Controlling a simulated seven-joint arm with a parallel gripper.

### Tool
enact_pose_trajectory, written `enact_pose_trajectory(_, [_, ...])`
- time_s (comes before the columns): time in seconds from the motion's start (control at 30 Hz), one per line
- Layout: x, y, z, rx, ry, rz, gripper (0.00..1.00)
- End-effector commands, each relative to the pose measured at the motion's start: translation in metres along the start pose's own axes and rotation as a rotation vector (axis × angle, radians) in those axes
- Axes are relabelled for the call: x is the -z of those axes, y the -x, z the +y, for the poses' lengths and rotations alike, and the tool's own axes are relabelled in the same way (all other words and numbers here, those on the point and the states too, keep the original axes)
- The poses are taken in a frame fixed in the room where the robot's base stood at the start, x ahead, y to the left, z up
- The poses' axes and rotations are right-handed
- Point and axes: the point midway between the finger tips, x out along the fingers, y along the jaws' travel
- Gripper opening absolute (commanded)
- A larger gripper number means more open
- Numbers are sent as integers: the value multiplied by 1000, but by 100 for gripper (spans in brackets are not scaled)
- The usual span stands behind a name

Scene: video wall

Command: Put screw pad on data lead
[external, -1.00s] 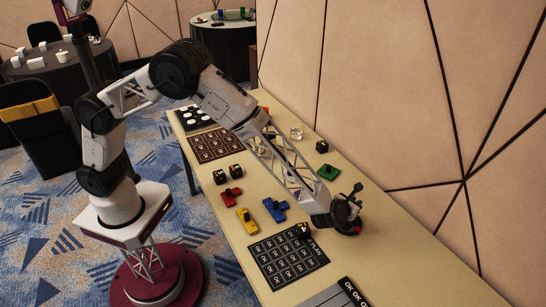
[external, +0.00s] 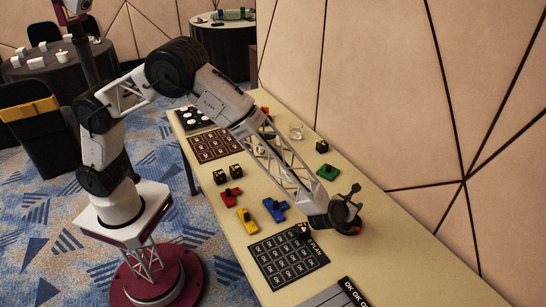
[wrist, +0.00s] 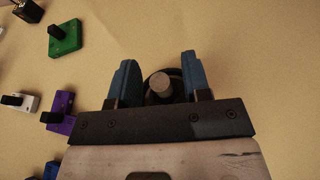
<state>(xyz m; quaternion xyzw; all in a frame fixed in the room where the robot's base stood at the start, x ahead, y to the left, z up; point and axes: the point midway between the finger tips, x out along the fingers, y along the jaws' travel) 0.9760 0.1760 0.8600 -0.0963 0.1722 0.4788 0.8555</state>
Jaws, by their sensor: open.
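My gripper (external: 346,219) is low over the right part of the table, near the wall side. In the wrist view its two blue fingers (wrist: 160,82) are open, one on each side of a dark round piece with a grey cylindrical knob (wrist: 162,84). This may be the screw pad; I cannot be sure. A gap shows between the knob and each finger. In the external view the gripper mostly hides this piece. I cannot tell which thing is the data lead.
A green block (external: 328,172) and a black cube (external: 322,146) lie behind my gripper. Red (external: 231,197), yellow (external: 249,221) and blue (external: 275,209) pieces lie left. A dark printed board (external: 288,262) is in front. The wrist view shows a purple piece (wrist: 60,118). Table right of my gripper is clear.

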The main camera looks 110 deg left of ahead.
Motion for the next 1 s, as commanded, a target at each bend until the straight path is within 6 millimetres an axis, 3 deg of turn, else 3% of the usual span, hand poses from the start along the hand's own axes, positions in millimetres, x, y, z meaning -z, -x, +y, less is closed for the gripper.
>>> enact_pose_trajectory(0.6, [0, 91, -1, 2, 1, -1, 44])
enact_pose_trajectory(1.0, [0, 106, 0, 0, 0, 0, 44])
